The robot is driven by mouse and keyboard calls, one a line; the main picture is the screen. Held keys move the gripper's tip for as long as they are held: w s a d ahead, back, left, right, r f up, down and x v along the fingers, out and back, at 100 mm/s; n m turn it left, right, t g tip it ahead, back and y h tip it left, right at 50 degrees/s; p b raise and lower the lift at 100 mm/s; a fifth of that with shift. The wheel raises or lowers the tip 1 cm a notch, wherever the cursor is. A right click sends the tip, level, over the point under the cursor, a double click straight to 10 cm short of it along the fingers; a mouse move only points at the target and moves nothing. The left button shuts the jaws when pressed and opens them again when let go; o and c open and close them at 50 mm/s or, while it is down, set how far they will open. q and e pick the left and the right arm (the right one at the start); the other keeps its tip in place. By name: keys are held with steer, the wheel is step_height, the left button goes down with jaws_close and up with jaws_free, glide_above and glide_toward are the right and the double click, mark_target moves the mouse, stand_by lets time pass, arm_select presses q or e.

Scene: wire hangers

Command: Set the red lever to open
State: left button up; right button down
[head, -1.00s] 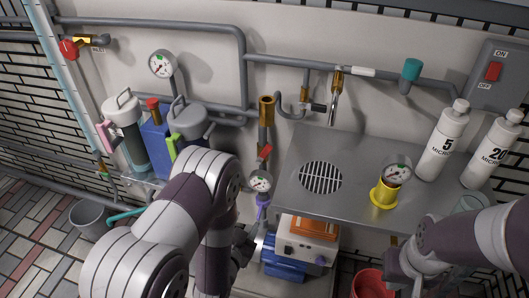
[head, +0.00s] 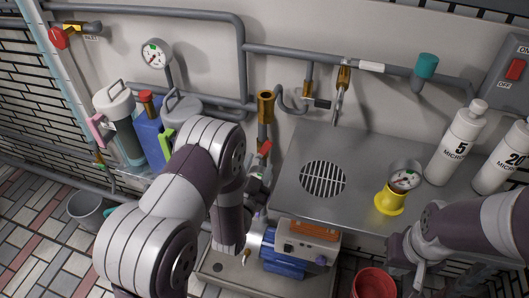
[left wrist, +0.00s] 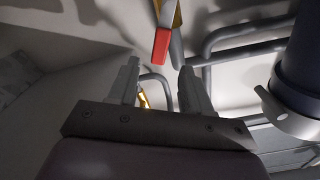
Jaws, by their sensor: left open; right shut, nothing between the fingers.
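The red lever (head: 265,148) is on the brass pipe fitting at the wall, left of the grey counter. In the left wrist view its red end (left wrist: 161,46) hangs down just beyond the fingertips, roughly between them and nearer the top of the picture. My left gripper (head: 258,176) is just below the lever in the head view. Its two fingers are apart with nothing between them in the left wrist view (left wrist: 159,80). I cannot tell that it touches the lever. My right gripper (head: 402,262) is shut and empty, low at the counter's front edge.
A yellow-based gauge (head: 390,201) and white bottles (head: 455,142) stand on the counter (head: 310,150). Filter housings (head: 118,115) are left of my left arm. A blue pump (head: 285,262) and a red bucket (head: 373,283) are below. A red-handled inlet valve (head: 58,38) is upper left.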

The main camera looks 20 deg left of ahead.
mark_target(260, 150)
arm_select(q)
steer(key=w, duration=0.5)
steer(key=shift+w+d+b, duration=0.1)
steer(key=shift+w+b, duration=0.2)
steer(key=shift+w, duration=0.1)
jaws_close()
steer(key=n, duration=0.1)
steer(key=a+n, duration=0.1)
steer(key=shift+a+r+n, duration=0.1)
steer(key=shift+r+n, duration=0.15)
steer(key=shift+n, duration=0.05)
steer(key=a+n, duration=0.1)
steer(key=n, duration=0.1)
steer(key=shift+a+n, duration=0.15)
steer(key=shift+n, duration=0.15)
jaws_free()
